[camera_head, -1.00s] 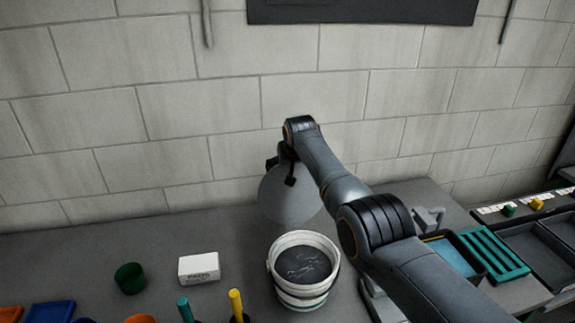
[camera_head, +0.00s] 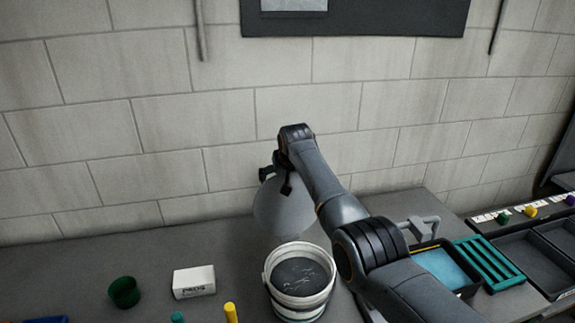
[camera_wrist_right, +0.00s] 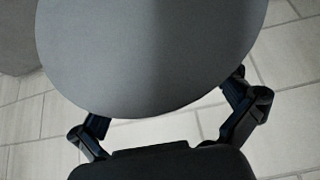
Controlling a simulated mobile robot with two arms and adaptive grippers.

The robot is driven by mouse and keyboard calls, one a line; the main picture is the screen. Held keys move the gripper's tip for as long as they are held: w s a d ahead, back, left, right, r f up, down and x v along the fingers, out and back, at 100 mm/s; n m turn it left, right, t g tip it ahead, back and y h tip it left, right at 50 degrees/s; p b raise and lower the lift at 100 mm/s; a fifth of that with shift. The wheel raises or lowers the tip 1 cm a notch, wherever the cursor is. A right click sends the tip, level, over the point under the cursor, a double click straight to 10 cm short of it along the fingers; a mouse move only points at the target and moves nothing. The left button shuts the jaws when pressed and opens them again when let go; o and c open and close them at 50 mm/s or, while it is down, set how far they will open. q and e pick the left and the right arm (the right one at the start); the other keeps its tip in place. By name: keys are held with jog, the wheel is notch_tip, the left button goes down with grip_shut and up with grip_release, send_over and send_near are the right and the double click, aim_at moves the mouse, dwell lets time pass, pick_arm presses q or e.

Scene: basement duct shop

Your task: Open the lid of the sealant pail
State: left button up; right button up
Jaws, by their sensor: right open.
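The white sealant pail (camera_head: 298,302) stands on the bench, open at the top, with dark grey sealant showing inside. Its round grey lid (camera_head: 283,210) stands up, steeply tilted, at the pail's back rim. My right gripper (camera_head: 276,180) is at the lid's upper edge, fingers apart. In the right wrist view the lid (camera_wrist_right: 150,55) fills the upper middle, and the fingers of the right gripper (camera_wrist_right: 168,112) lie at either side of its near edge. Whether they touch the lid I cannot tell. My left gripper is not in view.
A green cup (camera_head: 124,293) and a white box (camera_head: 194,282) are on the bench left of the pail. Yellow and teal handles show at the front edge. A blue tray (camera_head: 440,266) and a teal rack (camera_head: 492,262) lie to the right. A block wall stands close behind.

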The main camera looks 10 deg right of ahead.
jog(key=v, duration=1.1)
jog(key=shift+f, duration=0.1)
